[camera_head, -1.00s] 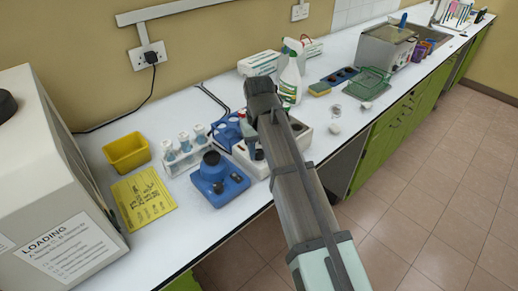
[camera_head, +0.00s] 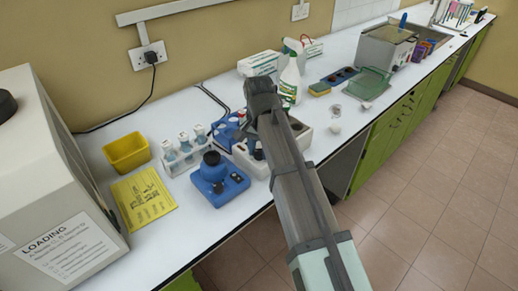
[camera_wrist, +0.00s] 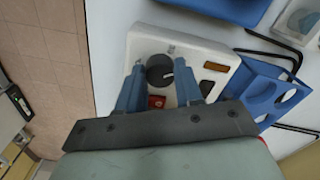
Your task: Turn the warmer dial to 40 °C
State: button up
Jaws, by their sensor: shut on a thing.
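The warmer (camera_wrist: 215,55) is a white box with a round dark grey dial (camera_wrist: 159,71), a red switch (camera_wrist: 157,101) and a small dark display window (camera_wrist: 216,67). The dial has a pale pointer mark towards the right in the wrist view. The scale figures cannot be read. My gripper (camera_wrist: 160,74) has blue fingers on either side of the dial, shut on it. In the head view the warmer (camera_head: 304,133) is partly hidden behind my arm, and the fingertips are hard to make out.
A blue rack with holes (camera_wrist: 272,92) stands close beside the warmer. A blue device with a black top (camera_head: 222,184), a tube rack (camera_head: 180,157), a yellow tub (camera_head: 126,152) and a spray bottle (camera_head: 291,78) are nearby. The bench's front edge is close to the warmer.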

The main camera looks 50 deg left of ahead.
aim_at(259, 152)
jog(key=shift+m, duration=0.7)
jog(key=o, duration=1)
jog(key=shift+o, duration=0.2)
notch_tip(259, 152, up, 14)
jog(key=shift+f, duration=0.1)
dwell(0.4)
